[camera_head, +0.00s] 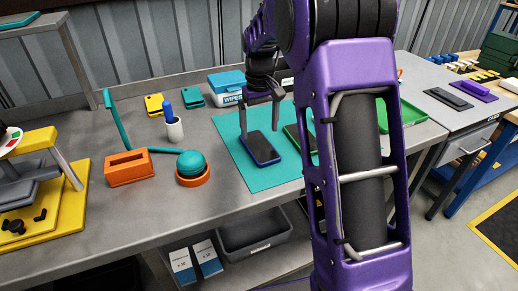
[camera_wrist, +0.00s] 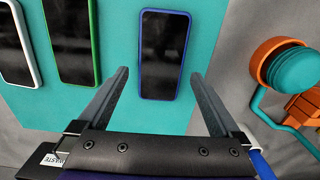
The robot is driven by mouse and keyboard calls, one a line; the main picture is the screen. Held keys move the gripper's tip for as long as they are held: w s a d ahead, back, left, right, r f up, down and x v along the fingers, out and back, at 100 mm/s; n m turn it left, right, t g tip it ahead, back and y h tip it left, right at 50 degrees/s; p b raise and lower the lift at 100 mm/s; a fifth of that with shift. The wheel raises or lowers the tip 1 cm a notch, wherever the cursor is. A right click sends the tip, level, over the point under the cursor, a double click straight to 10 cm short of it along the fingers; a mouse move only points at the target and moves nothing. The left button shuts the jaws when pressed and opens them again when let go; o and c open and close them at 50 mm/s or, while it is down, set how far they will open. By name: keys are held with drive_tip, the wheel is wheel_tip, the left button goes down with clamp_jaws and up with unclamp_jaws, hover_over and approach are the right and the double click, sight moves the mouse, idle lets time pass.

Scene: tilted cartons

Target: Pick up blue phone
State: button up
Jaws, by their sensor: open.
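The blue phone (camera_head: 261,148) has a dark screen and a blue rim and lies flat, screen up, on a teal mat (camera_head: 233,125) on the grey bench. It also shows in the wrist view (camera_wrist: 164,54), upper middle, fully in sight. My gripper (camera_head: 261,101) is open and empty at the phone's far end in the head view. In the wrist view the two fingers of my gripper (camera_wrist: 160,78) stand apart, one to each side of the phone's near end. No contact with the phone shows. How high the fingers are above the mat is hard to tell.
A green-rimmed phone (camera_wrist: 70,40) and a white-rimmed phone (camera_wrist: 16,45) lie beside it on the mat. An orange holder with a teal ball (camera_head: 191,165), an orange block (camera_head: 126,167), a white cup with a blue item (camera_head: 174,128) and a wipes box (camera_head: 228,88) stand nearby.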

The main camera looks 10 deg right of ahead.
sight(258, 144)
drive_tip(key=f, duration=0.3)
drive_tip(key=f+b, duration=0.1)
drive_tip(key=f, duration=0.1)
drive_tip(key=shift+w+a, duration=0.15)
drive_tip(key=shift+w, duration=0.15)
drive_tip(key=shift+r, duration=0.1)
drive_tip(key=c, duration=1.3)
